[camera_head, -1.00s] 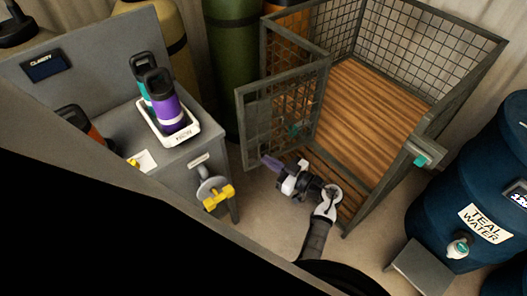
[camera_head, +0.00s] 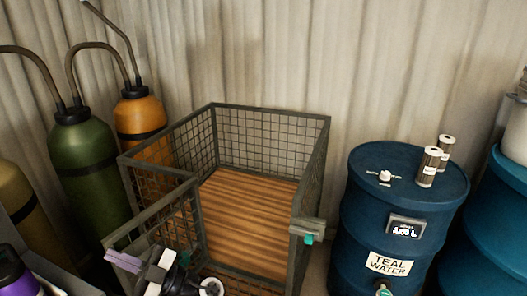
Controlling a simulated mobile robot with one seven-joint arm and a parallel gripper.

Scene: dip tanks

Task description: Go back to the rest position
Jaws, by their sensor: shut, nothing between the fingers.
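My gripper (camera_head: 124,258) is at the bottom left of the head view, in front of the mesh door of the wire cage. Its pale purple fingers point left and are shut with nothing between them. The wrist is partly cut off by the lower picture edge. The gripper overlaps the lower part of the door in the picture; I cannot tell whether they touch.
The wire cage (camera_head: 315,185) has a bare wooden floor and a teal-tipped latch (camera_head: 308,239). A teal water barrel (camera_head: 345,225) stands right, green (camera_head: 85,150) and orange (camera_head: 140,115) tanks left. A purple bottle (camera_head: 14,276) is at the lower left corner.

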